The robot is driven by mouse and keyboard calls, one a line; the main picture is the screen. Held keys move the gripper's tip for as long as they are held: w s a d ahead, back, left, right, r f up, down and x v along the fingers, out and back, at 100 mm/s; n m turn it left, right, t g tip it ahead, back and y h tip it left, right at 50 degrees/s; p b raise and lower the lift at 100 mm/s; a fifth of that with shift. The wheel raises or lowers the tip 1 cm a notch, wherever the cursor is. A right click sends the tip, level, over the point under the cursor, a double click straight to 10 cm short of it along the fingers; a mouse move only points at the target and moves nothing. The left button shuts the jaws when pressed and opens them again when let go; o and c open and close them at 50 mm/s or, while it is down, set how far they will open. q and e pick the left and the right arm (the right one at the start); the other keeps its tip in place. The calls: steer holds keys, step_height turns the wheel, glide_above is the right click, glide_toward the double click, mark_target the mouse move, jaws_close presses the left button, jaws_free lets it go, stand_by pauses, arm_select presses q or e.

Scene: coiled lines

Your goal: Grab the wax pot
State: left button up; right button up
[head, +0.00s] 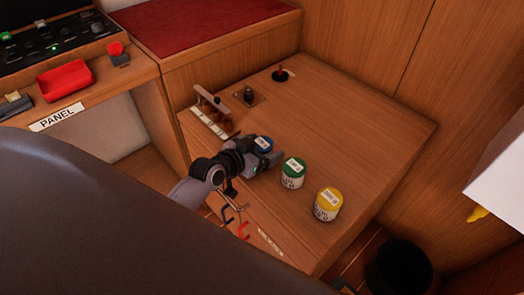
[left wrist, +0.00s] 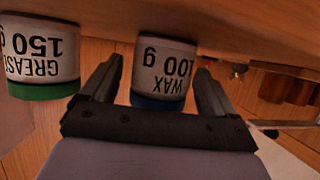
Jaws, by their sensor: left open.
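The wax pot (left wrist: 162,72) is a white pot with a blue lid, labelled WAX 100 g; it appears upside down in the left wrist view, between the open fingers of my left gripper (left wrist: 158,85). In the head view the blue lid of the wax pot (head: 263,144) shows beyond my left gripper (head: 265,155), which partly hides the pot. The pot stands on the wooden top (head: 345,130). I cannot tell whether either finger touches it. My right gripper is not in view.
A green-lidded grease pot (head: 292,173) stands just right of the wax pot, and a yellow-lidded pot (head: 328,204) stands further right. A wooden lever fitting (head: 211,103) and small knobs are behind left. Hooks (head: 236,222) hang on the front face. The top's back right is clear.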

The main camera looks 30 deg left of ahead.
arm_select(q)
steer(key=shift+w, duration=0.1)
steer(key=c, duration=1.1)
steer(key=shift+r, duration=0.1)
